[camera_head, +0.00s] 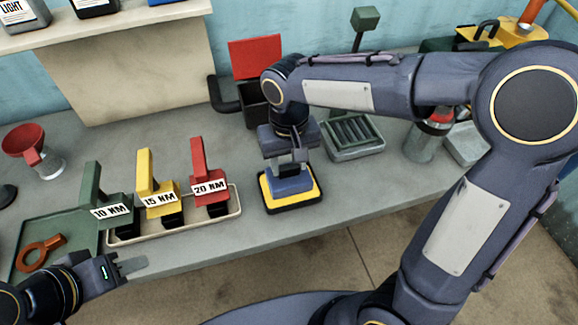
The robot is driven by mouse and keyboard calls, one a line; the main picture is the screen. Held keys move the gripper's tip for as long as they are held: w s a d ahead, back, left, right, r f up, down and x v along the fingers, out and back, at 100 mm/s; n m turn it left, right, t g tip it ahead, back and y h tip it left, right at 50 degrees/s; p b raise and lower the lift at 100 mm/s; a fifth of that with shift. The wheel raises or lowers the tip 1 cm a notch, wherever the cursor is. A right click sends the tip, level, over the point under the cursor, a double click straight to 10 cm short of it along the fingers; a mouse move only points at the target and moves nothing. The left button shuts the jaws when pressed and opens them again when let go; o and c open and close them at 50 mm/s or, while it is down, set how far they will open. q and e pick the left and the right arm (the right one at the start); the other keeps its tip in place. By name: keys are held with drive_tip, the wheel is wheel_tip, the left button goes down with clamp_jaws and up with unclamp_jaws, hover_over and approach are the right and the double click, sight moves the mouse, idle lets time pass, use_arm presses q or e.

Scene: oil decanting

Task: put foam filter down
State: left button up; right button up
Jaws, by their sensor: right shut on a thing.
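My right gripper (287,170) reaches down over the workbench and is shut on a blue block, the likely foam filter (290,185). The block is low over a yellow pad with a black rim (311,199). I cannot tell whether block and pad touch, or whether they are one piece. The gripper hides the block's top. My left gripper (132,266) is at the bench's front edge at lower left, apart from the block. Its finger gap is not clear.
A tray (235,213) of torque-labelled tools in green, yellow and red stands left of the pad. An orange ring wrench (40,252) lies on a green mat (62,228). A red funnel (24,139) stands behind. A ribbed grey tray (352,137) is at right. Bare bench lies right of the pad.

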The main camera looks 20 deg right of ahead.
drive_tip(key=shift+f, duration=0.95)
drive_tip(key=shift+f, duration=0.15)
drive_tip(key=o, duration=1.2)
